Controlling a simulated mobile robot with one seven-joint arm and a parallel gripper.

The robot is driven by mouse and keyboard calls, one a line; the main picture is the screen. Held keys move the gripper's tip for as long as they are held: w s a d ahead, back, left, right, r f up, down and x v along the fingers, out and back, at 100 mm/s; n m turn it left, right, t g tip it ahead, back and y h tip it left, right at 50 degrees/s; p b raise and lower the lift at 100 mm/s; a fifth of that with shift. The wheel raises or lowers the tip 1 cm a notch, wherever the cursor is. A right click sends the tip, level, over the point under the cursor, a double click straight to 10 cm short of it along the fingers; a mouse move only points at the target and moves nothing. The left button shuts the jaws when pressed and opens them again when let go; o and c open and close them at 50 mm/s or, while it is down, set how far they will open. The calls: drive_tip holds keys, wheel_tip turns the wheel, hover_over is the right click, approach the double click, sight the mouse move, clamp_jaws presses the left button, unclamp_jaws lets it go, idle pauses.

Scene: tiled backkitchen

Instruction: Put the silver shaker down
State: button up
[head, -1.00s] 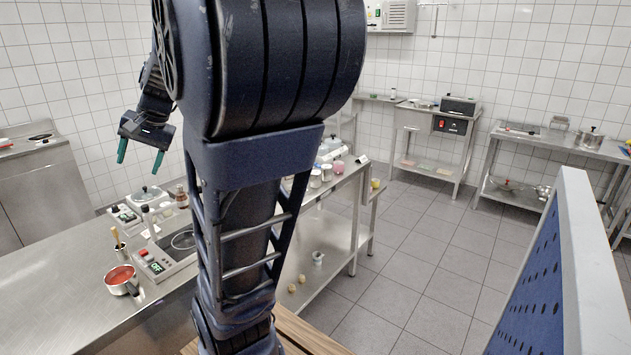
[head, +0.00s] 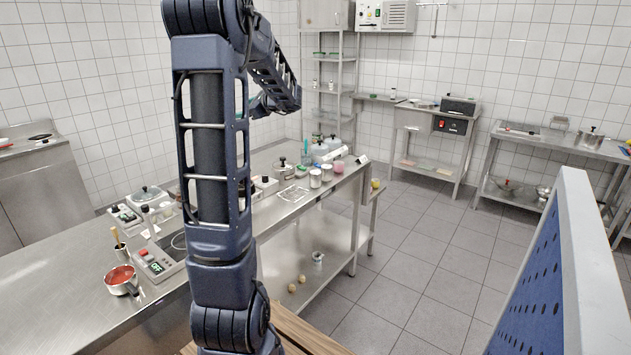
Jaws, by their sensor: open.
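My arm (head: 208,150) stands upright in the middle of the head view and bends over to the right and back. Its far links (head: 275,85) fold back to the left above the steel counter (head: 60,275). My gripper is hidden behind the upright arm, so its fingers and anything near them do not show. I cannot pick out the silver shaker for certain. Part of the counter behind my arm is hidden.
A red-filled saucepan (head: 121,281) and a control box (head: 158,262) stand on the near counter. Jars (head: 315,178) and a pink container (head: 338,167) stand near its right edge. A blue perforated panel (head: 535,275) blocks the right foreground. Tiled floor (head: 430,265) is clear beyond.

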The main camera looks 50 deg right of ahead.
drive_tip(key=s+d+f+m+h, duration=0.2)
drive_tip(key=s+d+m+h, duration=0.15)
drive_tip(key=s+d, duration=0.4)
drive_tip(key=s+d+f+m+t+h, duration=0.1)
drive_tip(key=s+d+m+h, duration=0.3)
drive_tip(key=d, duration=0.7)
drive_tip(key=s+d+f+m+h, duration=0.2)
drive_tip(key=s+d+m, duration=0.3)
drive_tip(key=d, duration=0.4)
approach(319, 180)
drive_tip(key=x, duration=0.4)
drive_tip(key=shift+n, duration=0.25)
drive_tip(key=x, duration=0.5)
drive_tip(key=shift+w, duration=0.1)
drive_tip(key=x, duration=0.4)
drive_tip(key=shift+w+a+r, duration=0.15)
drive_tip(key=shift+a+r, duration=0.05)
drive_tip(key=shift+r, duration=0.2)
drive_tip(key=shift+w+d, duration=0.3)
drive_tip(key=shift+w, duration=0.15)
drive_tip(key=c, duration=0.9)
drive_tip(key=shift+r, duration=0.1)
